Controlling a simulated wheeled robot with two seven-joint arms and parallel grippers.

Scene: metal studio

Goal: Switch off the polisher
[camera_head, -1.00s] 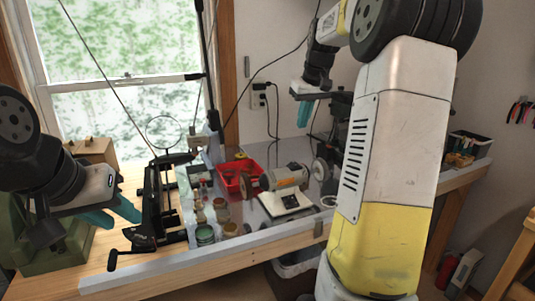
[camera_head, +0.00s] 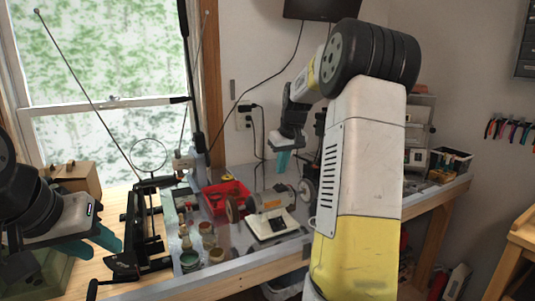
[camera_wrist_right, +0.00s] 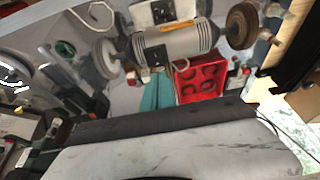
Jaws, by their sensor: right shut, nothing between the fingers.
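The polisher (camera_head: 268,202) is a grey motor with a round wheel at each end, standing on a white base with a black switch plate (camera_head: 277,224) at its front. In the right wrist view the polisher (camera_wrist_right: 172,45) lies across the top, with its orange label visible. My right gripper (camera_head: 282,161) is shut and empty, behind and above the polisher. Its teal fingers also show in the right wrist view (camera_wrist_right: 157,93), apart from the motor as far as I can tell. My left gripper (camera_head: 92,243) is open and empty at the left, away from the polisher.
A red tray (camera_head: 222,194) stands behind the polisher, and several small jars (camera_head: 207,237) stand to its left. A black stand (camera_head: 145,235) with a ring magnifier is further left. My right arm hides part of the bench's right side.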

